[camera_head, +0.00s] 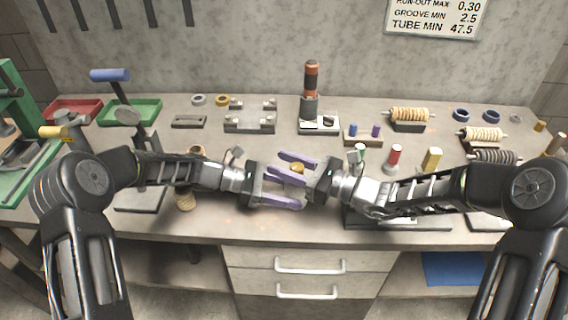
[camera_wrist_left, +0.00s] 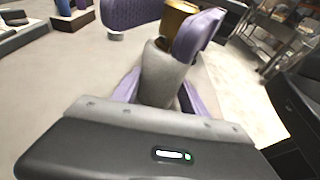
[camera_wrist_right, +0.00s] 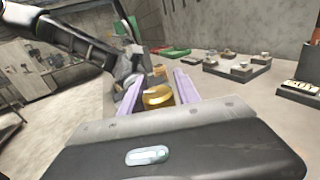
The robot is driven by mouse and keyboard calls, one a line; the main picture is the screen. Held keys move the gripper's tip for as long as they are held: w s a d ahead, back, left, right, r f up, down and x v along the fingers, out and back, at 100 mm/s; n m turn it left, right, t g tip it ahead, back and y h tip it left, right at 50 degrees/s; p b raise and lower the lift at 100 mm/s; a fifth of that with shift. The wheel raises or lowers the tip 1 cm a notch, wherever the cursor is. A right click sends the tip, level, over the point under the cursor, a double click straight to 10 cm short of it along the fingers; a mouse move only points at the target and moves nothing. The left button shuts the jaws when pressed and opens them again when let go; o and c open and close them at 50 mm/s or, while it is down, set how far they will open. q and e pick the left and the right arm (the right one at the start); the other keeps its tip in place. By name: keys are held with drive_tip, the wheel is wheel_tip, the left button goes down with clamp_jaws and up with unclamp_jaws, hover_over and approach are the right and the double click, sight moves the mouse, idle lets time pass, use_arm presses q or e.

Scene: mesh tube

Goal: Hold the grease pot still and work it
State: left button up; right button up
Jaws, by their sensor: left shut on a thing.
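The grease pot has a gold cap (camera_head: 297,168) and a grey body (camera_wrist_left: 160,75). It is held above the front middle of the bench. My left gripper (camera_head: 288,188) is shut on the grey body, with its purple fingers on either side. My right gripper (camera_head: 292,165) faces it from the right. In the right wrist view the gold cap (camera_wrist_right: 158,96) lies between the right gripper's spread purple fingers, which look open around it. Whether either finger touches the cap is hard to tell. The pot's body is mostly hidden in the head view.
A dark upright tool with an orange top (camera_head: 311,82) stands behind the grippers. A red tray (camera_head: 72,112) and green tray (camera_head: 130,116) are at the back left. Spools (camera_head: 408,115) and a red-topped piece (camera_head: 395,157) are on the right. The bench's front edge is close below the grippers.

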drive_tip(key=shift+o, duration=1.2)
drive_tip(key=v, duration=1.2)
use_arm(q)
drive_tip(key=o, duration=1.1)
drive_tip(key=shift+c, duration=0.2)
